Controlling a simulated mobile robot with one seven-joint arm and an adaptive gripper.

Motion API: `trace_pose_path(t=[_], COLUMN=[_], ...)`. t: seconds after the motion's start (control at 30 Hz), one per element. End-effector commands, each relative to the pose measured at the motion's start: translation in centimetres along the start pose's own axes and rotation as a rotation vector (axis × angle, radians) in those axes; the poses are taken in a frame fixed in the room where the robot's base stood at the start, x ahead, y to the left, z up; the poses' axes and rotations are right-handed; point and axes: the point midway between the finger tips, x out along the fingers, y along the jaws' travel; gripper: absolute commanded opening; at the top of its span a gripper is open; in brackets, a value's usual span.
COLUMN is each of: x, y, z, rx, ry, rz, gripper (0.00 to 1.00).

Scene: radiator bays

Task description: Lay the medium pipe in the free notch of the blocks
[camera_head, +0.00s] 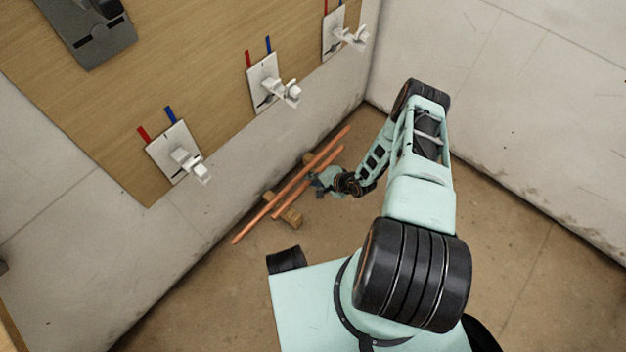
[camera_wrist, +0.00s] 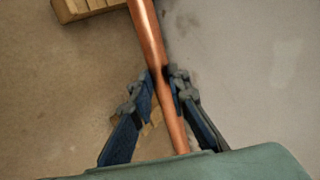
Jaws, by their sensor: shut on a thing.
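Copper pipes (camera_head: 258,219) lie side by side in the head view, slanting along the floor by the wall, at least one longer and one shorter. Wooden blocks are by them: a near one (camera_head: 291,217) and a far one (camera_head: 308,158), partly hidden. My gripper (camera_head: 318,182) is low beside the shorter pipe (camera_head: 335,154). In the wrist view my gripper (camera_wrist: 159,86) is shut on a copper pipe (camera_wrist: 148,35), which runs between its fingers. A notched block (camera_wrist: 88,8) shows at the upper left beside that pipe. I cannot tell whether the held pipe touches the blocks.
A wooden wall panel (camera_head: 205,75) carries several white valve plates (camera_head: 174,152) with red and blue stubs. A grey box (camera_head: 90,30) hangs at its upper left. The wall (camera_head: 185,225) stands close behind the pipes. The floor (camera_head: 500,225) to the right is clear.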

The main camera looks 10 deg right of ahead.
Motion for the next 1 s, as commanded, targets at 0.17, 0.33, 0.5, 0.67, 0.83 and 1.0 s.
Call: trace_pose_path(t=[0.17, 0.33, 0.5, 0.67, 0.83, 1.0], x=[1.7, 2.9, 4.0, 4.7, 4.8, 4.8], y=[1.5, 2.6, 3.6, 4.2, 4.4, 4.3], z=[0.0, 0.0, 0.0, 0.0, 0.0, 0.0], rx=[0.003, -0.002, 0.000, 0.000, 0.000, 0.000], ry=[0.001, 0.000, 0.000, 0.000, 0.000, 0.000], rz=[-0.003, -0.001, -0.002, -0.002, -0.002, -0.002], gripper=[0.00, 0.00, 0.00, 0.00, 0.00, 0.00])
